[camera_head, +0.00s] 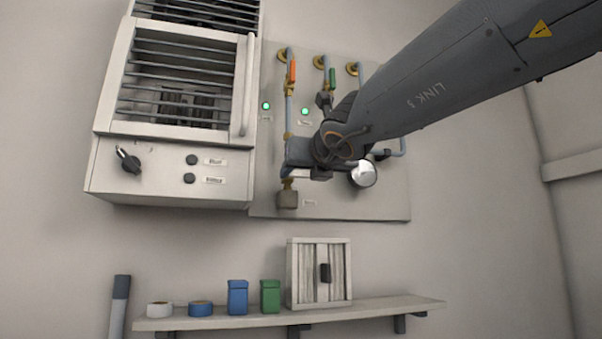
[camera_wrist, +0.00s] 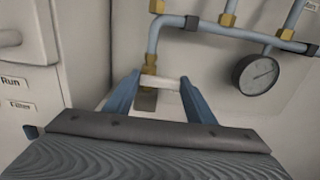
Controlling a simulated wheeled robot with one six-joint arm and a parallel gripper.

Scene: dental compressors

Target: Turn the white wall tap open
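The white wall tap's handle is a short pale bar (camera_wrist: 166,83) lying roughly level in the wrist view. It sits at a brass fitting (camera_wrist: 149,66) on a blue-grey pipe, above a grey outlet block (camera_wrist: 146,101). In the head view, a strip of the white handle (camera_head: 298,174) shows just below my gripper (camera_head: 300,158), which hides the rest. My gripper (camera_wrist: 160,78) has its two blue fingers spread apart, with the handle in line between their tips. I cannot tell whether either finger touches it.
A round gauge (camera_head: 363,174) hangs right of my gripper; an orange lever (camera_head: 292,72) and a green lever (camera_head: 332,77) are above. A white cabinet (camera_head: 170,171) stands close on the left. A shelf (camera_head: 390,307) with a small box (camera_head: 304,273) lies below.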

